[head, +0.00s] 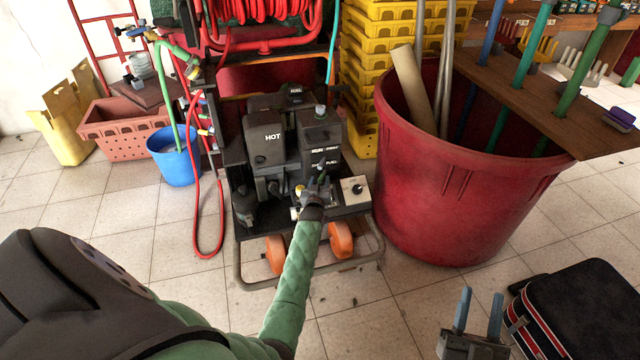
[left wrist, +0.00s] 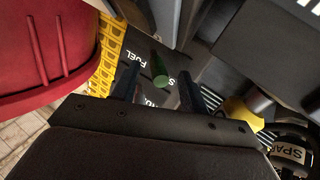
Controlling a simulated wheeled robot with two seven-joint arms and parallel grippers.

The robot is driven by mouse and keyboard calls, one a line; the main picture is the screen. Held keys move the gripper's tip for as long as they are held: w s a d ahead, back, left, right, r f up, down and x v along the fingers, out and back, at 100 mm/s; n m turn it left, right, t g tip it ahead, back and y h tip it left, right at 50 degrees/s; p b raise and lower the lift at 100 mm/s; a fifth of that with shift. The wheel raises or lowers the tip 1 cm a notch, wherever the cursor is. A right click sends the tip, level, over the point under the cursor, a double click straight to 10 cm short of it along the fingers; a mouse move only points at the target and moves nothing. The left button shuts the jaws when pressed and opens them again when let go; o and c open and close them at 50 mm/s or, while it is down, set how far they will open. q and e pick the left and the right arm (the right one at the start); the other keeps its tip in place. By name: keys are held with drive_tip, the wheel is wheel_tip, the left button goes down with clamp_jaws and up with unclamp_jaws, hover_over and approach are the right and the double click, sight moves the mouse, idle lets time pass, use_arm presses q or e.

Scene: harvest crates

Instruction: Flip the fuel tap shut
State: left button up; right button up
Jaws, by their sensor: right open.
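The engine pressure washer (head: 283,140) stands in the middle of the head view. My left gripper (head: 318,184) reaches down to its front, beside a dark panel (head: 322,138) lettered RUN and FUEL. In the left wrist view, a short green handle (left wrist: 160,70) stands out beside the word FUEL; it looks like the fuel tap's lever. The two dark fingers of my left gripper (left wrist: 156,78) are apart on either side of it, with gaps showing. In the head view the gripper mostly hides the lever. My right gripper (head: 478,318) is open and empty at the lower right.
A large red tub (head: 470,200) stands close on the right, also in the left wrist view (left wrist: 45,45). A control box with a dial (head: 355,190) is beside my left gripper. A red hose loop (head: 208,240) hangs at left. A dark case (head: 580,315) lies lower right.

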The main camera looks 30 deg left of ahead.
use_arm(q)
drive_tip(key=shift+f, duration=0.1)
drive_tip(key=shift+s+d, duration=0.25)
drive_tip(key=shift+s, duration=0.15)
drive_tip(key=p+v, duration=0.1)
drive_tip(key=v, duration=0.6)
use_arm(e)
wheel_tip(320, 180, down, 13)
drive_tip(key=w+a+g+h, duration=0.1)
drive_tip(key=w+g, duration=0.1)
drive_tip(key=g, duration=0.2)
drive_tip(key=shift+r+g, duration=0.15)
drive_tip(key=shift+g, duration=0.15)
drive_tip(key=shift+a, duration=0.1)
drive_tip(key=shift+r, duration=0.1)
